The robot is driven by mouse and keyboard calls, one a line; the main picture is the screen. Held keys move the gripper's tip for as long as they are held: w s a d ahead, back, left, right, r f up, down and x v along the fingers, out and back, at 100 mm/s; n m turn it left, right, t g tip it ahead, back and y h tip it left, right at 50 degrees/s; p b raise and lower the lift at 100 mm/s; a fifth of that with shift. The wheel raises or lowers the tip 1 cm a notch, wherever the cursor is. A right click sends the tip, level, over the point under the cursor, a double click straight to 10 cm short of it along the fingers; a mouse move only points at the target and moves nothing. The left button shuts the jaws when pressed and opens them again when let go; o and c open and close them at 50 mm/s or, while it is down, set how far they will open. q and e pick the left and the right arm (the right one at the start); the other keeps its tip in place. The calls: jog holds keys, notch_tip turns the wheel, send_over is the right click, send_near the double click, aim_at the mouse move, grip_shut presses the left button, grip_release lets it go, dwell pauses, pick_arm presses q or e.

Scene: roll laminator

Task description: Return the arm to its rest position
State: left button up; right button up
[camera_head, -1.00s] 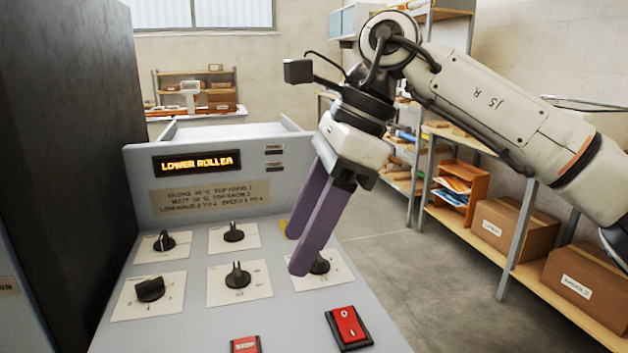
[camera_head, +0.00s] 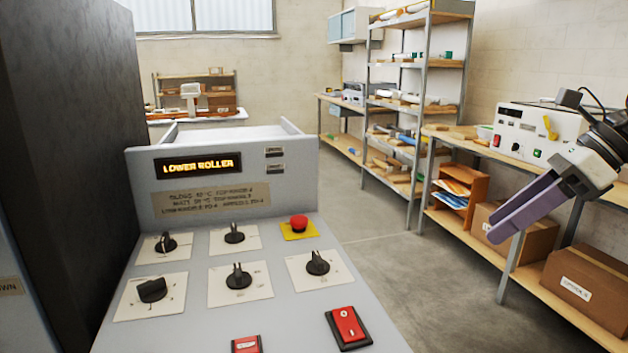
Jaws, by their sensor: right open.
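My right gripper (camera_head: 515,215) is at the right edge of the head view, with long purple fingers pointing down and left. It is open and empty, well clear of the control panel. The grey panel (camera_head: 190,325) of the laminator stands at the left and centre. Its lit display (camera_head: 198,164) reads LOWER ROLLER. It carries several black knobs, among them the right-hand knob (camera_head: 317,263), a red mushroom button (camera_head: 299,223) on a yellow plate, and a red rocker switch (camera_head: 348,325). My left gripper is not in view.
Shelving with boxes (camera_head: 580,285) runs along the right wall, close behind my right gripper in the picture. A white device (camera_head: 540,130) stands on its top shelf. A dark tall block (camera_head: 70,150) stands at the left. The floor (camera_head: 400,260) between panel and shelves is clear.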

jog(key=a+f+m+y, duration=0.4)
jog(key=a+f+y, duration=0.2)
jog(key=a+f, duration=0.4)
notch_tip(320, 180, down, 9)
jog(key=m+t, duration=0.7)
jog(key=m, duration=0.5)
jog(key=s+d+f+m+t+h, duration=0.1)
jog(key=s+d+f+m+h, duration=0.45)
jog(key=f, duration=0.45)
jog(key=s+d+f+m+t+h, duration=0.1)
jog(key=s+d+f+m+h, duration=0.25)
jog(key=d+f+m, duration=0.4)
jog(key=s+d+f+m+g+h, duration=0.2)
jog(key=s+f+m, duration=0.2)
jog(key=s+f, duration=0.3)
jog(key=s+d+f+m+g+h, duration=0.2)
jog(key=s+f+m+g, duration=0.15)
jog(key=s+f, duration=0.45)
jog(key=s+a+m+t+y, duration=0.2)
jog(key=a+m, duration=0.6)
jog(key=a, duration=1.2)
jog(key=shift+s+a+r+m, duration=0.2)
jog(key=shift+s+r+m, duration=0.15)
jog(key=shift+s+r, duration=0.05)
